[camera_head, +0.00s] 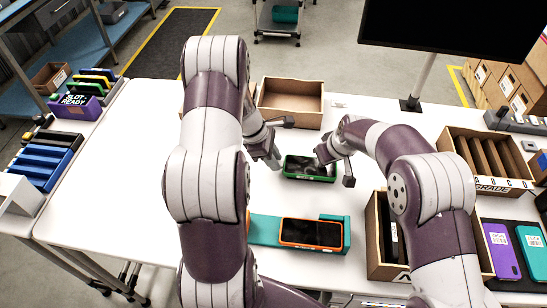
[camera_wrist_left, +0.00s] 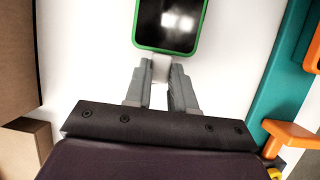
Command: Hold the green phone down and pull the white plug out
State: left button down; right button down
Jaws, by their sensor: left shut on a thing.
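The green phone (camera_head: 310,168), a dark screen in a green frame, lies flat on the white table; its near end also shows in the left wrist view (camera_wrist_left: 170,28). The white plug (camera_wrist_left: 160,68) is at that end of the phone, between my left fingertips. My left gripper (camera_wrist_left: 161,74) is shut on it; in the head view my left gripper (camera_head: 275,162) is at the phone's left end. My right gripper (camera_head: 322,154) is at the phone's right end, its fingers over or against it; their opening is hard to see. The plug is hidden in the head view.
An orange phone (camera_head: 312,233) lies on a teal stand (camera_head: 265,230) nearer me. An open carton (camera_head: 290,100) stands behind the green phone. A divided carton (camera_head: 455,140) and a carton (camera_head: 375,245) stand to the right. The table's left part is clear.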

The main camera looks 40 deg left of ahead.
jog(key=shift+f, duration=0.35)
pick_arm(q)
jog(key=shift+s+a, duration=0.1)
jog(key=shift+a, duration=0.1)
jog(key=shift+s+a, duration=0.25)
jog(key=shift+a, duration=0.15)
jog(key=shift+s+a, duration=0.15)
jog(key=shift+a, duration=0.15)
pick_arm(e)
jog(key=shift+f, duration=0.1)
pick_arm(q)
jog(key=shift+s+a, duration=0.2)
jog(key=shift+a, duration=0.1)
pick_arm(e)
jog(key=shift+s+d, duration=0.1)
pick_arm(q)
jog(key=shift+s+a, duration=0.2)
jog(key=shift+a, duration=0.15)
pick_arm(e)
jog(key=shift+f, duration=0.1)
pick_arm(q)
jog(key=shift+s+a, duration=0.35)
jog(key=shift+a, duration=0.3)
